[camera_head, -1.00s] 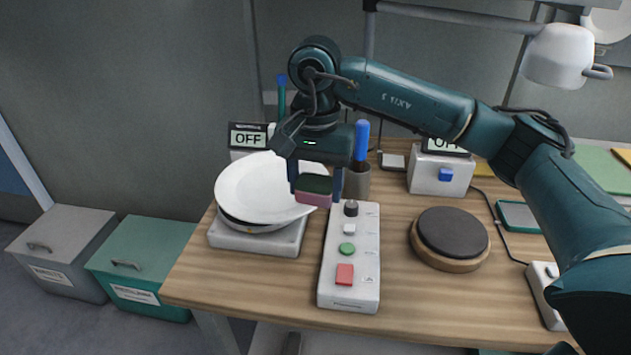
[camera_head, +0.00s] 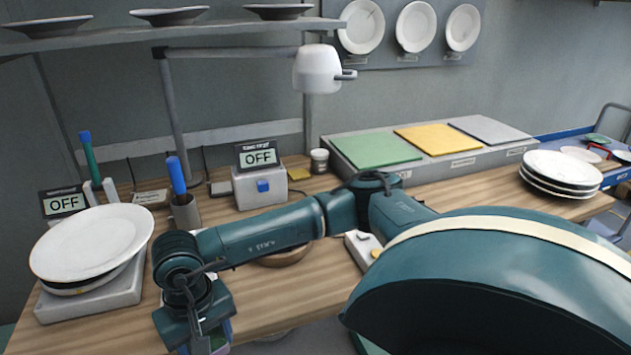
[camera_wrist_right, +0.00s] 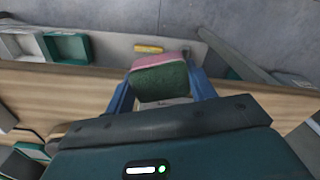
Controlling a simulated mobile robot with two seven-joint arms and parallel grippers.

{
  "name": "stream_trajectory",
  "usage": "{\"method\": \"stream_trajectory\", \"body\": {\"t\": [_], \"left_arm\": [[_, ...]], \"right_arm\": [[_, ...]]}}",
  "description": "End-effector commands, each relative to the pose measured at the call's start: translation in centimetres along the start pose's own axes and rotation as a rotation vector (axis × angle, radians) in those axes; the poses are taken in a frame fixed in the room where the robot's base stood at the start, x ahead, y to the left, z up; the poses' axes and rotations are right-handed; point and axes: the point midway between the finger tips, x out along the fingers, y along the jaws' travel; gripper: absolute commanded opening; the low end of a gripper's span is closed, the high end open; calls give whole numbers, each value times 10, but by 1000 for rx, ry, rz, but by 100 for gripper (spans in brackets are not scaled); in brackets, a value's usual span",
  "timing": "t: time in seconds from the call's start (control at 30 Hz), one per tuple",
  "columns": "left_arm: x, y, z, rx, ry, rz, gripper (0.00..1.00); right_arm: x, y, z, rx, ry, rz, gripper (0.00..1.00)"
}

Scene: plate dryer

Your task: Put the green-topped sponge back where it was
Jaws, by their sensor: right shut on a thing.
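The green-topped sponge (camera_wrist_right: 160,84) has a dark green face and a pink layer. It sits between the blue fingers of my right gripper (camera_wrist_right: 162,90) in the right wrist view. In the head view my right gripper (camera_head: 206,335) points down near the table's front edge, at the bottom of the picture. Only a sliver of the sponge (camera_head: 221,349) shows there, cut off by the frame. It appears held clear of the wooden table (camera_head: 330,260). My left gripper is not in view.
A white plate (camera_head: 92,243) lies on a grey stand at the left. A box with an OFF display (camera_head: 258,187) and a cup with a blue-handled tool (camera_head: 186,213) stand behind my arm. Green (camera_head: 375,150) and yellow (camera_head: 435,138) pads lie at the back right.

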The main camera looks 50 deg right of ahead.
Motion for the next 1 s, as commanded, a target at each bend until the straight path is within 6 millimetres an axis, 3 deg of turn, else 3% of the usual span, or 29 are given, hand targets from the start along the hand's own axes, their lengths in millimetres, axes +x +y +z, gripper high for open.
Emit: {"method": "stream_trajectory", "body": {"t": [0.1,0.33,0.87,0.9,1.0], "left_arm": [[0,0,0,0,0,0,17],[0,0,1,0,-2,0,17],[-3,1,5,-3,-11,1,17],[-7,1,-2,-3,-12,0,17],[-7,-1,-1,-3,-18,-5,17]], "right_arm": [[35,3,16,-98,-6,1,37],[89,6,40,-260,-5,1,37],[88,6,39,-254,-2,-1,37],[78,6,38,-255,2,0,37],[76,6,38,-256,2,0,37]]}}
